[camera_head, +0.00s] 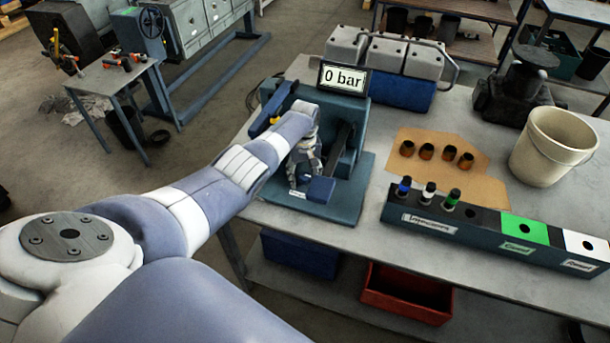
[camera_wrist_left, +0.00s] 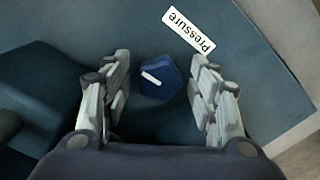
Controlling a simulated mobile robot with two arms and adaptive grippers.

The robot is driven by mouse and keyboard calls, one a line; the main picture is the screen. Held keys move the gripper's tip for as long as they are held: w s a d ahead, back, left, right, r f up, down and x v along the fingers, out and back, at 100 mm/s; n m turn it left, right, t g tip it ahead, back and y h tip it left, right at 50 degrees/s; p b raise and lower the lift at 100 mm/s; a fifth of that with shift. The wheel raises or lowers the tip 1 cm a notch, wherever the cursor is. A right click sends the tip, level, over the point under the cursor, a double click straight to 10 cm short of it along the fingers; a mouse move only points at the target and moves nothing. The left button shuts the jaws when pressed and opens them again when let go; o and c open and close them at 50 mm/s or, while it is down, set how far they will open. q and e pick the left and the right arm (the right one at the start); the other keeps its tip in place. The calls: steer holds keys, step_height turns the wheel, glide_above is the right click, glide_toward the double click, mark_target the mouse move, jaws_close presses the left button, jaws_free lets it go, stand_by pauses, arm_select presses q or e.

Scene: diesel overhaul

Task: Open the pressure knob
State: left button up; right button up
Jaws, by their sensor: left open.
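The pressure knob (camera_wrist_left: 160,79) is a dark blue knob with a white pointer line, seen in the left wrist view beside a white "Pressure" label (camera_wrist_left: 188,31). My left gripper (camera_wrist_left: 163,88) is open, with one finger on each side of the knob and a gap on both sides. The display (camera_head: 343,79) on top of the stand reads "0 bar". My right gripper is not in view.
A dark rack (camera_head: 470,226) with several injectors stands right of the stand. Behind it are a brown cardboard sheet (camera_head: 480,183) with several small dark cups and a beige bucket (camera_head: 553,146). A grey engine cover (camera_head: 385,55) sits behind the stand.

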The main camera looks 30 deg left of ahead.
mark_target(304, 175)
arm_select(q)
steer(key=shift+s, duration=0.1)
steer(key=shift+r, duration=0.8)
step_height(304, 175, up, 10)
steer(key=shift+r, duration=0.25)
steer(key=shift+f, duration=0.1)
